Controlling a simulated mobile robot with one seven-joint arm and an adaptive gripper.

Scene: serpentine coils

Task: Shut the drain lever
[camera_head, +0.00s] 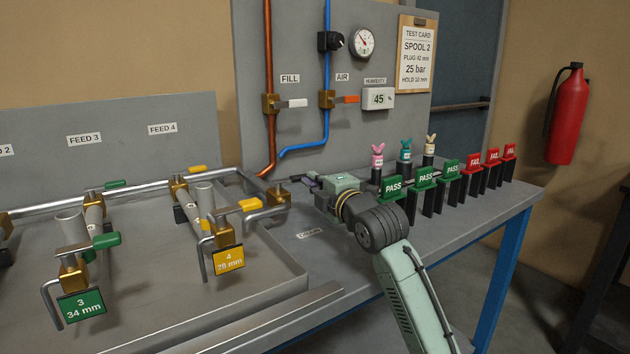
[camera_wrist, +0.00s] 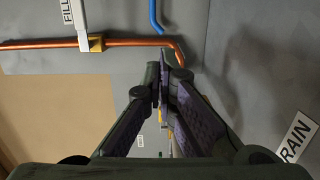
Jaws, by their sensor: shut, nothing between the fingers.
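The drain label (camera_head: 310,234) lies on the bench top right of the tray, and part of it shows in the wrist view (camera_wrist: 297,137). A brass valve body (camera_head: 277,196) sits at the right end of the tray's pipe, close to that label. I cannot clearly make out a handle on it; in the wrist view my fingers cover much of the middle. My gripper (camera_head: 300,180) is shut and empty, its dark purple fingers pointing left just above and right of the brass body. In the wrist view the closed fingers (camera_wrist: 163,65) meet near the copper pipe's end. Contact cannot be told.
The fill valve (camera_head: 272,104) and air valve (camera_head: 328,99) are on the back panel above. Pass signs (camera_head: 392,187), red fail signs (camera_head: 473,173) and small bunny figures (camera_head: 377,155) stand right of my gripper. The metal tray (camera_head: 285,265) with yellow- and green-handled coils is left.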

